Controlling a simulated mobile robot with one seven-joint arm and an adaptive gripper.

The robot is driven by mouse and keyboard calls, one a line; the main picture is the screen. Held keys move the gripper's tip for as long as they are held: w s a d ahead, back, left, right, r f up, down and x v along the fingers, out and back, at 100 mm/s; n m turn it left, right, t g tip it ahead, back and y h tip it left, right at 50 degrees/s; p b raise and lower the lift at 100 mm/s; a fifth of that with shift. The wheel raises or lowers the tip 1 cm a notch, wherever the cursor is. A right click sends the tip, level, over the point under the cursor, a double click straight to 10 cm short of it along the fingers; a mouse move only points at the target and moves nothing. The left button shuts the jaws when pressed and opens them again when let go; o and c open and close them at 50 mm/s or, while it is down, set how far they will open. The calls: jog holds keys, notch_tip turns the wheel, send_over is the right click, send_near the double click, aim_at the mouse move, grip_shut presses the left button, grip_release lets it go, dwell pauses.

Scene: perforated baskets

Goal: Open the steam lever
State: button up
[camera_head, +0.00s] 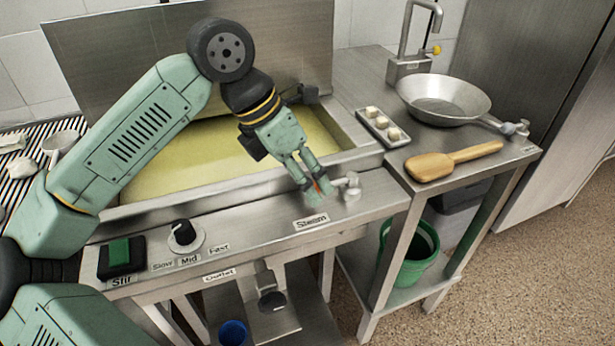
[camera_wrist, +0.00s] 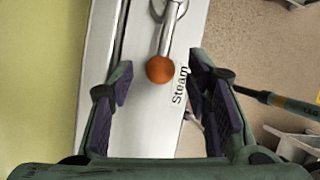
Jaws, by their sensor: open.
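The steam lever (camera_wrist: 166,40) is a metal arm ending in an orange ball knob (camera_wrist: 159,69), beside the "Steam" label (camera_wrist: 180,86). In the head view the lever's metal valve (camera_head: 350,186) sits at the right end of the steel front panel, and a bit of orange shows between my fingers. My gripper (camera_head: 317,188) is open and points down over the knob. In the wrist view its two fingers (camera_wrist: 162,84) stand on either side of the knob, apart from it. The knob is mostly hidden by the fingers in the head view.
A vat of yellow liquid (camera_head: 190,155) lies behind the panel. The panel also carries a black dial (camera_head: 183,233) and a green stir button (camera_head: 120,251). On the right table are a pan (camera_head: 443,97), a small tray (camera_head: 383,128) and a wooden paddle (camera_head: 452,160).

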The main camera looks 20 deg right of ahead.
jog(key=shift+d+f, duration=0.25)
jog(key=shift+f, duration=0.2)
grip_shut()
dwell(0.3)
dwell(0.3)
